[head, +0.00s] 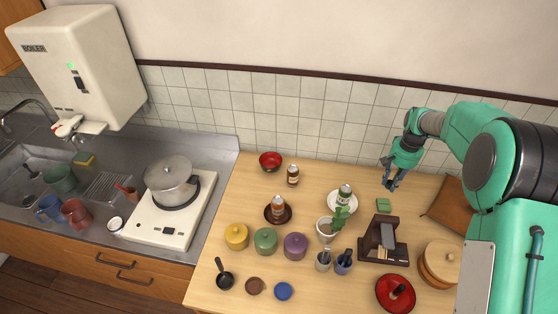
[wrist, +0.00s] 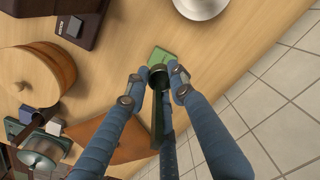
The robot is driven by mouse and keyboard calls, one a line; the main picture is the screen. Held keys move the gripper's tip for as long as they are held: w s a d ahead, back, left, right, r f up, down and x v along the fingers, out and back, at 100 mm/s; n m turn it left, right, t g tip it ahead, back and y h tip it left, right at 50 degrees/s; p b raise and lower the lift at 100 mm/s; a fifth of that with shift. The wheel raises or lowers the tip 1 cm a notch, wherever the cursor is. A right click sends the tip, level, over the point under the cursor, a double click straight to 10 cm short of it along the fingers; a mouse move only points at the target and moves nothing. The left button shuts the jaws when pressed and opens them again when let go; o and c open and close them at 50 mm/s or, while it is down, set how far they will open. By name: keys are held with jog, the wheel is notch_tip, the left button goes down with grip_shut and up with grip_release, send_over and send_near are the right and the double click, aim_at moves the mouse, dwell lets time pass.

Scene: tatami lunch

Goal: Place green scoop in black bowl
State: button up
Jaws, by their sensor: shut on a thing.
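My gripper (wrist: 158,84) is shut on the green scoop (wrist: 158,118), a dark green piece with a round end between the fingertips and a long handle running back between the fingers. In the head view my gripper (head: 391,180) hangs above the right rear of the wooden table; the scoop is too small to make out there. A small black round vessel (head: 225,282) with a handle-like part stands at the table's front left, far from my gripper. I cannot tell whether it is the black bowl. A dark dish (head: 287,217) under a brown bottle stands farther back.
A green block (head: 383,204) lies on the table below my gripper; it also shows in the wrist view (wrist: 162,57). A white plate with a bottle, a potted plant (head: 327,230), a dark wooden stand (head: 377,243) and several lidded pots crowd the middle. The rear table strip is clearer.

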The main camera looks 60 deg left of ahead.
jog(key=s+a+n, duration=0.2)
jog(key=s+a, duration=2.6)
jog(key=s, duration=0.3)
jog(key=shift+w+f, duration=0.15)
jog(key=shift+f, duration=1.1)
jog(key=shift+w+f, duration=0.1)
jog(key=shift+f, duration=1.15)
jog(key=w+a, duration=0.3)
jog(key=a, duration=0.4)
jog(key=w+a+f, duration=0.1)
jog(key=w+a, duration=0.3)
jog(key=a, duration=0.3)
jog(key=shift+f, duration=0.25)
jog(key=shift+a, duration=0.1)
